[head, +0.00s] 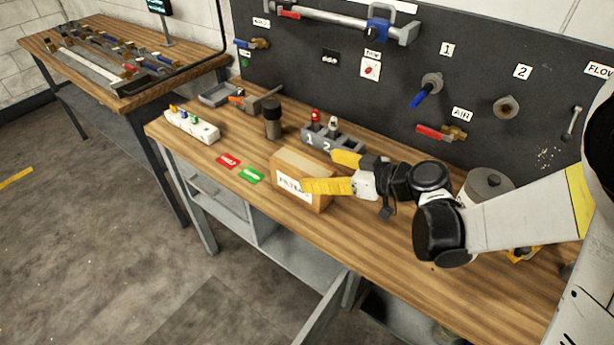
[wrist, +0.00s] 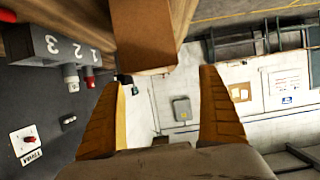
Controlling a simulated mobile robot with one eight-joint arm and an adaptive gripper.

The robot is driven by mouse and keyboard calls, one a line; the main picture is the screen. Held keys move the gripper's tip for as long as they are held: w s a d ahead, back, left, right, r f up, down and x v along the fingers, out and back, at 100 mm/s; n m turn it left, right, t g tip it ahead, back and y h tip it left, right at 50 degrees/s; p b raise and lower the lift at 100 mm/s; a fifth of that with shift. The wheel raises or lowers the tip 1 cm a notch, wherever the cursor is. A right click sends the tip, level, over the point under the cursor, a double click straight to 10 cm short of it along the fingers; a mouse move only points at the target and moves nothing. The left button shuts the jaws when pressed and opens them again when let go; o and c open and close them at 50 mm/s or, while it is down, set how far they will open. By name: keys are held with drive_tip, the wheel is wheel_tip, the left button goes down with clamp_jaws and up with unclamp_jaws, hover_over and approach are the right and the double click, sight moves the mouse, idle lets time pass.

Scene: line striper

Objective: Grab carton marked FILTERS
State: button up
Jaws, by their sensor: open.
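The cardboard carton marked FILTERS (head: 289,186) stands on the workbench, its white label on the front face and partly covered by a yellow finger. My gripper (head: 318,170) is open at the carton's right end, with one finger in front of it and one behind in the head view. In the wrist view the brown carton (wrist: 146,35) lies at the top centre, beyond the fingertips of my gripper (wrist: 163,78) and across the gap between them. I cannot tell whether a finger touches it. Nothing is held.
A grey numbered block (head: 335,140) with red and white plugs stands behind the carton. A red tag (head: 228,161) and a green tag (head: 251,175) lie left of it. A dark cylinder (head: 272,121) and a white strip (head: 192,126) stand farther left. The dark pegboard (head: 330,75) rises behind.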

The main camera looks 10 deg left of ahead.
sight(306, 166)
drive_tip(key=x, duration=0.2)
drive_tip(key=b+x, duration=0.1)
drive_tip(key=x, duration=0.1)
drive_tip(key=b+x, duration=0.1)
drive_tip(key=x, duration=0.2)
drive_tip(key=shift+w+d+f, duration=0.1)
drive_tip(key=shift+w+f, duration=0.1)
drive_tip(key=shift+w, duration=0.1)
drive_tip(key=shift+d+r, duration=0.1)
drive_tip(key=shift+c, duration=0.3)
drive_tip(key=c, duration=1.5)
drive_tip(key=shift+o, duration=0.2)
